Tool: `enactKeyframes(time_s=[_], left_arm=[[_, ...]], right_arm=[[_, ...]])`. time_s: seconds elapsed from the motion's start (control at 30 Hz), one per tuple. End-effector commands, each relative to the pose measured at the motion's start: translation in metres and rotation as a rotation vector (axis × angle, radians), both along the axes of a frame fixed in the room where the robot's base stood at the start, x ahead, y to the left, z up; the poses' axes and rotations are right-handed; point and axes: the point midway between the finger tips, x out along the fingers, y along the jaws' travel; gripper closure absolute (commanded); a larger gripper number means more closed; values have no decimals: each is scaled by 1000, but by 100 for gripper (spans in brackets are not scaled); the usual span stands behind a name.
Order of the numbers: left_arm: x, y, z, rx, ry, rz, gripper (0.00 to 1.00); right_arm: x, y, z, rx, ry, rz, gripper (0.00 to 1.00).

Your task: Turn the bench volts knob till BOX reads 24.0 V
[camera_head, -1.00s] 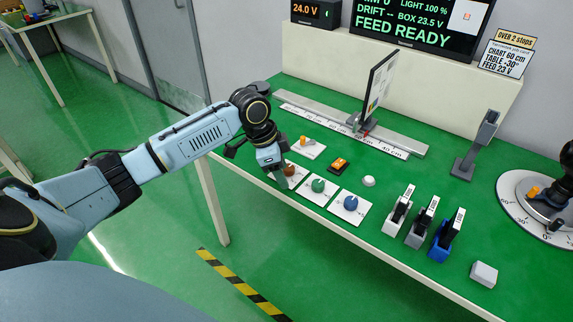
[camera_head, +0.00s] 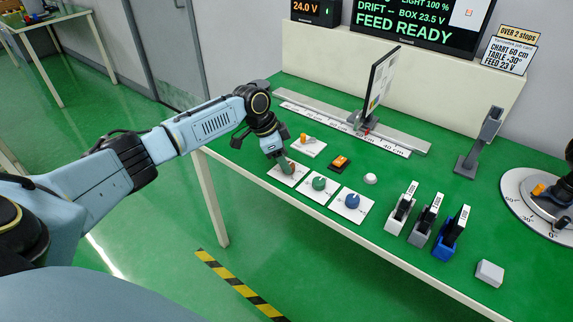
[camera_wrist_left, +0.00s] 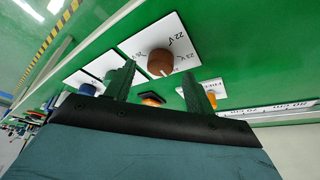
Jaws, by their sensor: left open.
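The brown volts knob (camera_wrist_left: 160,63) sits on a white plate marked 22 V and 23 V in the left wrist view. My left gripper (camera_wrist_left: 158,74) is open, with one finger on each side of the knob in that view; I cannot tell if they touch it. In the head view my left gripper (camera_head: 284,162) is over the knob's plate (camera_head: 280,178) and largely hides the knob. The big screen (camera_head: 415,22) reads BOX 23.5 V and FEED READY. A dark part of what looks like my right arm (camera_head: 556,192) shows at the right edge, its fingers unclear.
A green knob (camera_head: 319,183) and a blue knob (camera_head: 351,201) stand close by on their plates. An orange switch (camera_head: 339,162) and a plate with an orange lever (camera_head: 305,139) lie behind. A small display (camera_head: 308,9) reads 24.0 V. Filter holders (camera_head: 424,226) stand at right.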

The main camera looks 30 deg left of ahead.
Motion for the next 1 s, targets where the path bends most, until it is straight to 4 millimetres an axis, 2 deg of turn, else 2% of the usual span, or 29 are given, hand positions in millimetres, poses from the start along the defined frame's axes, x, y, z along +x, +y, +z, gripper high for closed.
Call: enactKeyframes(time_s=[0.03, 0.2, 0.53, 0.87, 1.0], left_arm=[[2, -2, -7, -1, 1, 1, 46], [5, -6, -19, -1, -1, 0, 46], [6, -7, -20, 0, -1, 0, 47], [6, -6, -20, 0, 0, 0, 90], [6, -6, -20, 0, 0, -5, 91]], right_arm=[[2, -5, -2, -7, -3, 3, 100], [6, -15, -4, -19, -7, 7, 100], [6, -13, -4, -17, -7, 5, 100], [2, -11, -5, -14, -2, 4, 100], [-3, -11, -5, -14, 5, 3, 100]])
